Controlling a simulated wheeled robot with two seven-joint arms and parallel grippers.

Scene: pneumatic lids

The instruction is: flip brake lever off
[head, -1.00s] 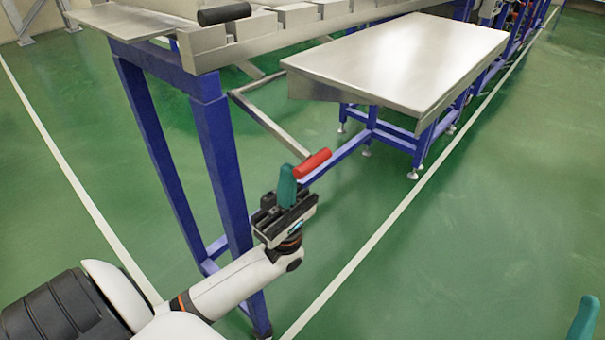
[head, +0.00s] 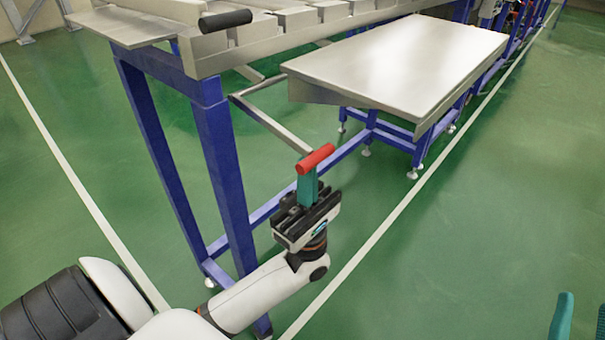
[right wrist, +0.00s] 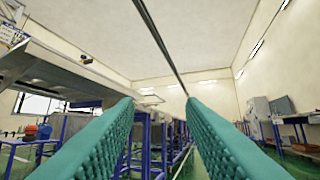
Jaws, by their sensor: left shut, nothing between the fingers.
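The lever with a red cylindrical grip (head: 316,159) sits at the end of a grey bar (head: 272,125) reaching down and right from the blue frame in the head view. I take it to be the brake lever. My left gripper (head: 307,181) has its teal fingers shut and upright, directly below and in front of the red grip. The fingertips overlap the grip's near end in the picture; I cannot tell whether they touch. My right gripper (right wrist: 158,103) is open and empty in the right wrist view, far from the lever. Its teal fingers show at the head view's lower right corner.
A blue-legged conveyor frame (head: 218,150) stands left of the lever, with a black grip (head: 225,19) on its top rail. A steel-topped table (head: 400,60) stands behind to the right. Green floor (head: 450,240) on the right is clear.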

